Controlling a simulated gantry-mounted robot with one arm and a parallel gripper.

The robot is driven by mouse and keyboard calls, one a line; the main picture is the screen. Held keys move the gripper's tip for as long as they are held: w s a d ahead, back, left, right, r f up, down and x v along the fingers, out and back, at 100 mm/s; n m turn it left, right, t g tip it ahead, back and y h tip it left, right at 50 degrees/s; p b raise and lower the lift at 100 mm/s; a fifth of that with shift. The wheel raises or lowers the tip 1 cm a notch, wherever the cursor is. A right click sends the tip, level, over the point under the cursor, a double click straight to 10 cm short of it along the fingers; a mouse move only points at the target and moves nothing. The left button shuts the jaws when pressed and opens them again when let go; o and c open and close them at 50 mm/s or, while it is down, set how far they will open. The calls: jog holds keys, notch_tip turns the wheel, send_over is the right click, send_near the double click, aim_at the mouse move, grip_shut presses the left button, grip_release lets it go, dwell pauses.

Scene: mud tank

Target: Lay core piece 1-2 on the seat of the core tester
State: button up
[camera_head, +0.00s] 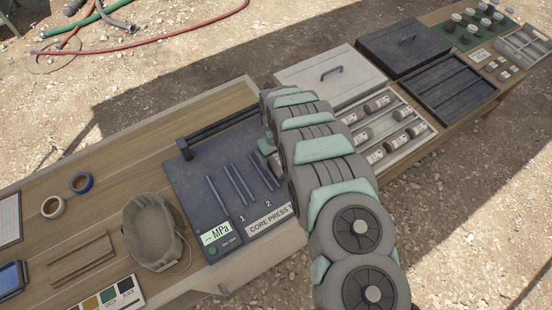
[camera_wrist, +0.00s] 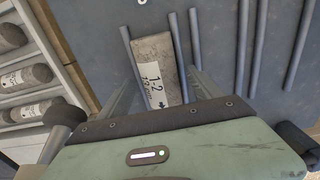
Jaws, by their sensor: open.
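Core piece 1-2 (camera_wrist: 158,75) is a grey cylinder with a white label reading 1-2. In the wrist view it lies on the dark plate of the core tester (camera_wrist: 215,50), lengthwise between two raised bars. My gripper (camera_wrist: 155,95) is open, with a finger on each side of the piece. Whether the fingers touch it is not clear. The near end of the piece is hidden by my gripper. In the head view the core tester (camera_head: 190,185), marked CORE PRESS, shows bars numbered 1 and 2, and my arm covers its right side.
A tray of labelled core pieces (camera_head: 430,127) stands right of the tester. A closed pale case (camera_head: 310,70) and dark cases are beyond.

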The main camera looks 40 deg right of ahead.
notch_tip(320, 180, up, 9)
jog(key=shift+w+f, duration=0.1)
jog(key=shift+f, duration=0.1)
jog(key=shift+r, duration=0.55)
